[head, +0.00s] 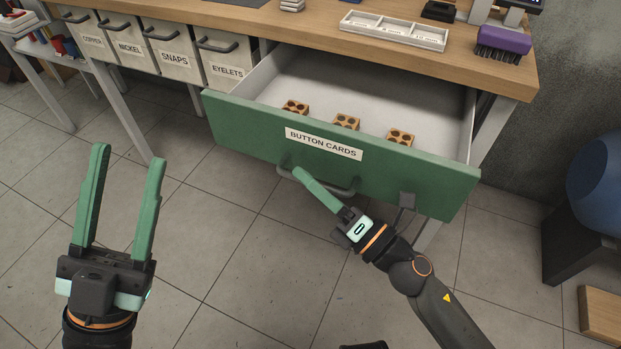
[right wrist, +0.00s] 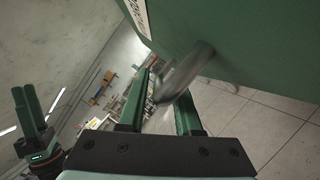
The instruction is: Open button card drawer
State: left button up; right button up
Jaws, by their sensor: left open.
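The green-fronted button card drawer (head: 400,177) stands pulled out from under the wooden bench, in the head view. Its white inside holds several brown button cards (head: 346,121). A label reads BUTTON CARDS. The dark bar handle (head: 342,191) is on its front and also shows in the right wrist view (right wrist: 184,72). My right gripper (head: 300,174) is at the handle, with its fingers closed around the bar; in the right wrist view the bar passes between the two fingers. My left gripper (head: 128,155) is open and empty, pointing up, left of the drawer and apart from it.
Several labelled bins, including the eyelets bin (head: 228,62), hang under the bench left of the drawer. The benchtop (head: 510,76) holds a white tray (head: 394,31) and a purple brush (head: 503,42). A blue round object (head: 597,185) stands at right. The tiled floor before the drawer is mostly clear.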

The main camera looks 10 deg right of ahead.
jog(key=shift+o, duration=0.7)
jog(key=b+v, duration=0.2)
jog(key=v, duration=1)
jog(key=shift+s+d, duration=0.2)
jog(key=shift+f, duration=0.1)
